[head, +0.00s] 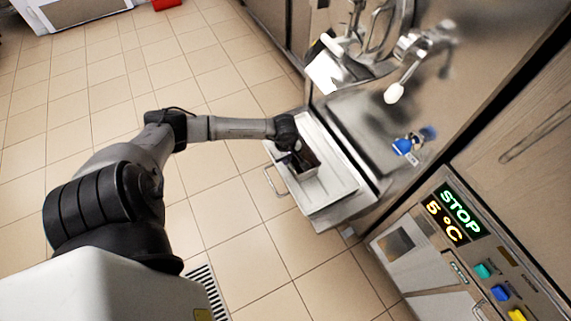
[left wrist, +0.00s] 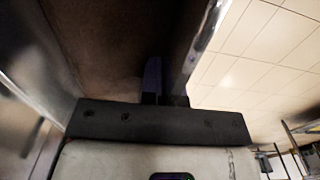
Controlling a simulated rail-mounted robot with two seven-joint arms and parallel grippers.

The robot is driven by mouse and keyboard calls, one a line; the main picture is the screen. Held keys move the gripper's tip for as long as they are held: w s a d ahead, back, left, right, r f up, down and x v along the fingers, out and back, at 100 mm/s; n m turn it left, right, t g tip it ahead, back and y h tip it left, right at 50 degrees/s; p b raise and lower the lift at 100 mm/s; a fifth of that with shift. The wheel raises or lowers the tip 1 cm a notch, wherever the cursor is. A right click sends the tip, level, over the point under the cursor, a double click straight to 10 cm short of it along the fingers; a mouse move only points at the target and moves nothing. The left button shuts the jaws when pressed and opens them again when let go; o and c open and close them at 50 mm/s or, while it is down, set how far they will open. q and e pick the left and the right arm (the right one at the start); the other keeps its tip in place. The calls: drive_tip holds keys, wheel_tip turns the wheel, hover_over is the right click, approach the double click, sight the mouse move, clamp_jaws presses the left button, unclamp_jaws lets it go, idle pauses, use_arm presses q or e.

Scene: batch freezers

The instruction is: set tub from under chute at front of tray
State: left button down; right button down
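The metal tub (head: 312,176), dark brown inside, stands on the front part of the steel tray (head: 335,188) in the head view. My left gripper (head: 297,158) is at the tub's far left rim. In the left wrist view the brown inside of the tub (left wrist: 105,45) fills the upper middle, and my left gripper's fingers (left wrist: 165,85) close on its wall. The fingertips are dark and partly hidden. Whether the tub's bottom touches the tray is hard to tell. My right gripper is not in view.
The freezer front with the pale chute (head: 325,73), a white-knobbed lever (head: 394,93) and a blue knob (head: 403,146) rises behind the tray. A control panel (head: 455,215) reads STOP and 5 °C. A bar handle (head: 272,181) sticks out on the left. Tiled floor lies open at left.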

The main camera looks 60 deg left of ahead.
use_arm(q)
wheel_tip(320, 180, down, 3)
drive_tip(key=shift+d+f+b, duration=0.1)
drive_tip(key=shift+f+b, duration=0.05)
drive_tip(key=shift+b, duration=0.5)
drive_tip(key=shift+f, duration=0.25)
drive_tip(key=shift+w, duration=0.1)
drive_tip(key=shift+f, duration=0.2)
drive_tip(key=c, duration=1.4)
unclamp_jaws()
drive_tip(key=shift+o, duration=0.2)
drive_tip(key=shift+r, duration=0.1)
